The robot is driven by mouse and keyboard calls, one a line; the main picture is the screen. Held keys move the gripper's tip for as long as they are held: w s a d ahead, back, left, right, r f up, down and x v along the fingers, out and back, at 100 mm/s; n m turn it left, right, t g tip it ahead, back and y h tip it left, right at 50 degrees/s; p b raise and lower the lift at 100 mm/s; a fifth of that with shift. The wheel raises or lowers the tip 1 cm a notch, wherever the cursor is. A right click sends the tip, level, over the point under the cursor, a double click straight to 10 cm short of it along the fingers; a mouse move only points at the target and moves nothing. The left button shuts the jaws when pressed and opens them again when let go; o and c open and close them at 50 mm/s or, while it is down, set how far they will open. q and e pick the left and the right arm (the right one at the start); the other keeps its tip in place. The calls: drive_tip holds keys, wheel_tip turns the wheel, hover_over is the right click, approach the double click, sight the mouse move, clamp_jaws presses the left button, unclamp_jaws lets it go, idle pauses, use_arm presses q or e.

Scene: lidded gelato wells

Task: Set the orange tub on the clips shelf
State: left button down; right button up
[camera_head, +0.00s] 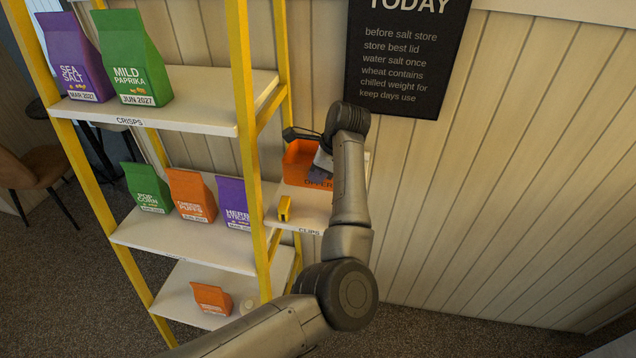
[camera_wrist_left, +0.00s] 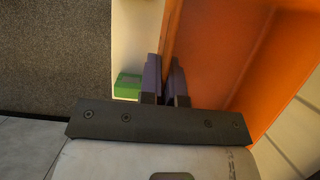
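The orange tub (camera_head: 298,160) is upright over the back part of the clips shelf (camera_head: 300,212); I cannot tell whether its base touches the board. My left gripper (camera_head: 322,163) is at the tub's right side, partly hidden by my own wrist. In the left wrist view, the two dark fingers (camera_wrist_left: 165,84) stand close together on either side of the orange tub's wall (camera_wrist_left: 215,45), shut on it. A dark object (camera_head: 300,134) shows at the tub's top rim. My right gripper is not in view.
A yellow clip (camera_head: 284,208) lies near the shelf's left front. A green block (camera_wrist_left: 128,86) is beside the fingers in the left wrist view. A yellow post (camera_head: 247,130) separates this shelf from shelves of snack bags. A black sign (camera_head: 407,55) hangs behind.

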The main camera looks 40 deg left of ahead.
use_arm(q)
drive_tip(key=w, duration=0.1)
drive_tip(key=w+a+f, duration=0.2)
drive_tip(key=shift+w+a+f, duration=0.25)
drive_tip(key=shift+f, duration=2.05)
drive_tip(key=shift+f, duration=0.2)
drive_tip(key=c, duration=1.3)
unclamp_jaws()
drive_tip(key=v, duration=1.2)
drive_tip(key=shift+r, duration=0.2)
